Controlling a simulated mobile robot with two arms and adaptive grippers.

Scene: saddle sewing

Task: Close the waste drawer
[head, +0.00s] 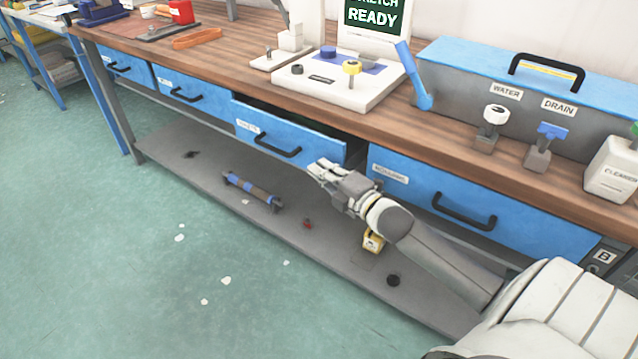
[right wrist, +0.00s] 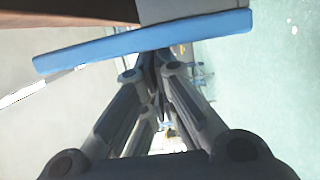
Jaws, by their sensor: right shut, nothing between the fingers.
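The waste drawer (head: 290,135) is the blue-fronted drawer in the middle of the bench, with a small white label and a black handle (head: 278,147). It stands partly pulled out, with a dark gap showing behind its front. My right gripper (head: 318,168) is shut and empty at the lower right end of the drawer front. In the right wrist view the blue drawer front (right wrist: 200,35) lies across the top, right at the fingertips (right wrist: 155,62). I cannot tell whether they touch it. My left gripper is not in view.
Other blue drawers stand shut on both sides, one at the right (head: 480,205). A lower shelf (head: 210,170) holds a blue-ended roller (head: 250,190) and a yellow padlock-like item (head: 373,243). A white console (head: 345,85) sits on the wooden benchtop.

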